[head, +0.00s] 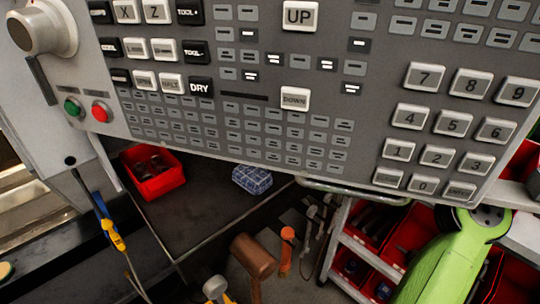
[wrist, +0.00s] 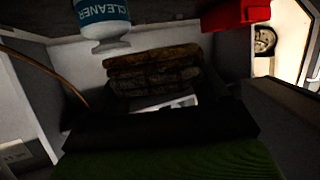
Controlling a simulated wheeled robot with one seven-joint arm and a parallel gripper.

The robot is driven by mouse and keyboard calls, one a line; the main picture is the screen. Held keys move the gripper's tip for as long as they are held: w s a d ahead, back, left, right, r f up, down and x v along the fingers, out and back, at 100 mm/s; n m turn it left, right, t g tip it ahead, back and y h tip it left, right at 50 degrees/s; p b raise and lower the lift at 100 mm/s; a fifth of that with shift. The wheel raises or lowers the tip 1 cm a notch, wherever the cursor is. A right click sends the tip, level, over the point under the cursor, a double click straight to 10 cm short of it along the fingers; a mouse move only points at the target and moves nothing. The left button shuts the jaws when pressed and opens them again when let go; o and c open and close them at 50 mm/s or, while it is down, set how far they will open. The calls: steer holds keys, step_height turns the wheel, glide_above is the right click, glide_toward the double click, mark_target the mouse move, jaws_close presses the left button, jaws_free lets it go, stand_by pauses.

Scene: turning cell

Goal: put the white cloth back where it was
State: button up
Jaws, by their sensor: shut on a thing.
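My gripper (wrist: 158,98) shows dark at the middle of the wrist view, with a finger on each side. In the head view my gripper and the held cloth are out of sight. A blue and white checked folded cloth (head: 252,179) lies on the dark bench top there.
A control panel (head: 240,120) fills the upper head view. A red bin (head: 152,183) sits on the bench top (head: 205,215). A mallet (head: 253,256) and other tools hang in front. Red bins fill a rack (head: 347,245) at right. A cleaner bottle (wrist: 103,18) shows in the wrist view.

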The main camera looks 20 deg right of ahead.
steer(key=f+b, duration=0.1)
steer(key=f, duration=0.3)
steer(key=f+b, duration=0.2)
steer(key=f, duration=0.3)
steer(key=shift+s+d, duration=0.15)
steer(key=shift+d, duration=0.05)
steer(key=shift+r, duration=0.1)
steer(key=o, duration=1)
steer(key=shift+o, duration=0.2)
steer(key=p+v, duration=0.3)
steer(key=v, duration=0.9)
